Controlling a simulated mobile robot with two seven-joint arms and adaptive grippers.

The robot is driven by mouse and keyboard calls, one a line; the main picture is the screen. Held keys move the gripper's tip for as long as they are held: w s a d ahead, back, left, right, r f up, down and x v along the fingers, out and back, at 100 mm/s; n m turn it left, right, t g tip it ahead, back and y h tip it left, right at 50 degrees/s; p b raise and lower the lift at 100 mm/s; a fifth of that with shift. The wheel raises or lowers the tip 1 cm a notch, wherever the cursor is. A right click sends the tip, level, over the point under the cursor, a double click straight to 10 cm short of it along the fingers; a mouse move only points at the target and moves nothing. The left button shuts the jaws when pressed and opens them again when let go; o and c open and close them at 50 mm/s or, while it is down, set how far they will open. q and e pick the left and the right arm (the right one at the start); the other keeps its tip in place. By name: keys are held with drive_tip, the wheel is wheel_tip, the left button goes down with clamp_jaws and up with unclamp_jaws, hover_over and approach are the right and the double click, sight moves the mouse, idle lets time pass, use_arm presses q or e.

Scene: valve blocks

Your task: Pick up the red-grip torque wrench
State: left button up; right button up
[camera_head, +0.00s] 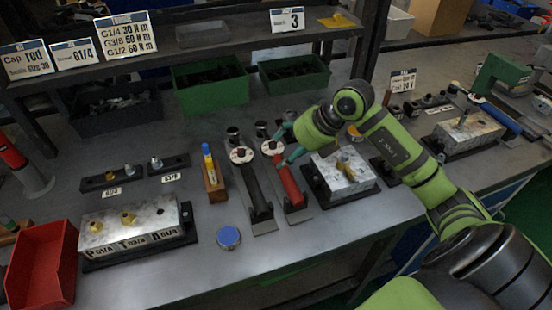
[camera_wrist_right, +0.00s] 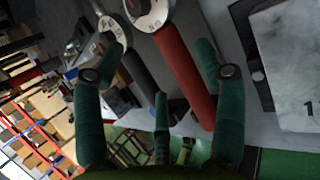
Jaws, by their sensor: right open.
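The red-grip torque wrench (camera_head: 290,186) lies on a stand on the bench, its round dial head toward the back and its red grip toward the front. A black-grip torque wrench (camera_head: 251,185) lies just left of it. My right gripper (camera_head: 284,146) is open at the dial end of the red wrench, reaching in from the right. In the right wrist view the red grip (camera_wrist_right: 186,75) runs between the spread green fingers, closer to the right one. The black grip (camera_wrist_right: 145,72) shows near the left finger. Contact cannot be told. My left gripper is not in view.
A metal valve block (camera_head: 343,172) stands close right of the red wrench, under my right arm. A blue-capped round tin (camera_head: 228,238) sits front left. Another valve block (camera_head: 130,228) and a red bin (camera_head: 42,265) are at left. Green bins (camera_head: 210,94) stand behind. The front middle is clear.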

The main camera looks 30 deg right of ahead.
sight(280, 160)
drive_tip(key=x, duration=0.2)
drive_tip(key=p+x, duration=0.1)
drive_tip(key=x, duration=0.2)
drive_tip(key=shift+s+d+f, duration=0.1)
drive_tip(key=shift+s+f, duration=0.1)
drive_tip(key=shift+f, duration=0.1)
clamp_jaws()
